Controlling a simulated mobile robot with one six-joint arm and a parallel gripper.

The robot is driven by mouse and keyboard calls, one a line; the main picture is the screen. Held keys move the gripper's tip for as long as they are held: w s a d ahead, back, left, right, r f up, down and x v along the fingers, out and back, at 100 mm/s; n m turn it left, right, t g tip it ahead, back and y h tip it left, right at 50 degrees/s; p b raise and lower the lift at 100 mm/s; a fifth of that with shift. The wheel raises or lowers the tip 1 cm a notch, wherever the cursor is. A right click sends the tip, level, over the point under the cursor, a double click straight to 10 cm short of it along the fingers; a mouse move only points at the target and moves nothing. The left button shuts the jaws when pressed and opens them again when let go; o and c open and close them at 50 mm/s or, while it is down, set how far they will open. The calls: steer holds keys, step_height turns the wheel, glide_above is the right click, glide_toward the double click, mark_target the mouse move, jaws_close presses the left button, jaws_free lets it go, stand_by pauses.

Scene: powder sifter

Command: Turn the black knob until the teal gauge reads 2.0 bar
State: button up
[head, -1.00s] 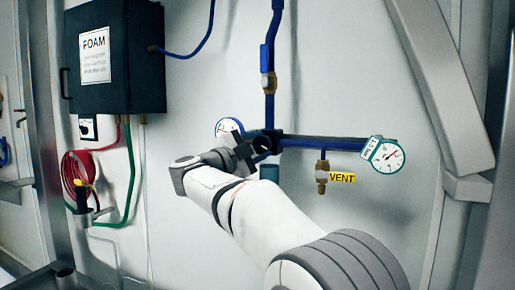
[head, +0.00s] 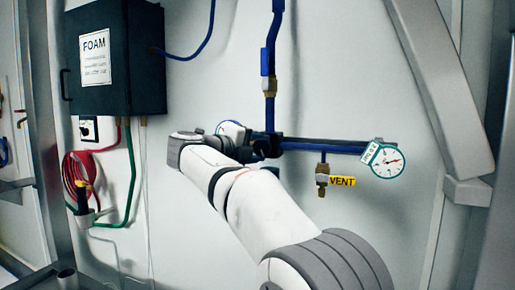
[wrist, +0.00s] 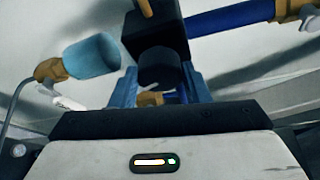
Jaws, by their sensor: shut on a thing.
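The teal gauge (head: 388,161) is at the right end of the blue pipe in the head view. The black knob (wrist: 158,66) shows in the wrist view, in front of a black block. My gripper (wrist: 161,84) is shut on the knob, with one blue finger on each side of it. In the head view my own arm mostly hides the knob and the fingers.
A blue-rimmed gauge (head: 229,127) sits left of the block, partly hidden by my arm. A brass fitting with a yellow VENT tag (head: 342,181) hangs below the pipe. A teal cylinder (wrist: 92,56) is left of the knob. A dark FOAM box (head: 118,55) hangs upper left.

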stand_by(0.4)
steer(key=o, duration=1)
steer(key=shift+c, duration=0.2)
steer(key=v, duration=0.7)
steer(key=shift+s+a+b, duration=0.25)
steer(key=shift+s+b, duration=0.05)
